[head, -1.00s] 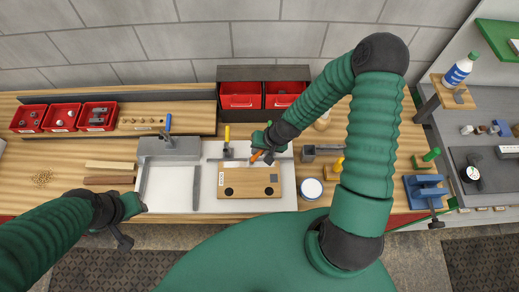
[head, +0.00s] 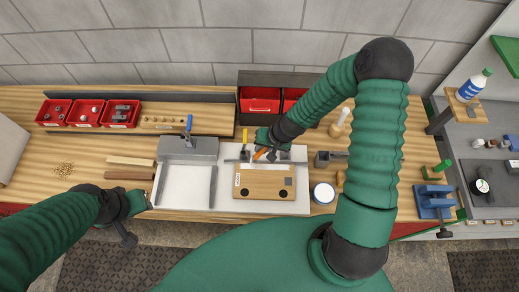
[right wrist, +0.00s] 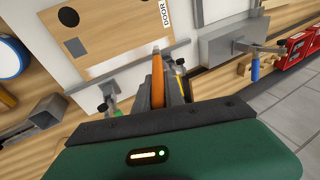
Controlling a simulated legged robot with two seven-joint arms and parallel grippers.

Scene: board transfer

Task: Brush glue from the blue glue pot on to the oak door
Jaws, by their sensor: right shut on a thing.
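The oak door (head: 265,182) is a pale wooden plate with two dark round holes, flat on a white board; in the right wrist view (right wrist: 105,45) its label reads DOOR. The blue glue pot (head: 323,193) is a round blue tub with a white top, right of the door; it shows at the left edge of the right wrist view (right wrist: 10,62). My right gripper (head: 262,152) is shut on an orange-handled tool (right wrist: 158,80) at the door's far edge; what kind of tool is unclear. My left gripper (head: 140,203) is at the bench's front left, its jaws unclear.
A yellow-handled clamp (head: 244,137) stands close to my right gripper. A grey fixture with a blue-handled clamp (head: 188,148) is left of the door. Red bins (head: 259,99) stand behind. A blue vise (head: 434,201) is at the right. Wood strips (head: 130,161) lie left.

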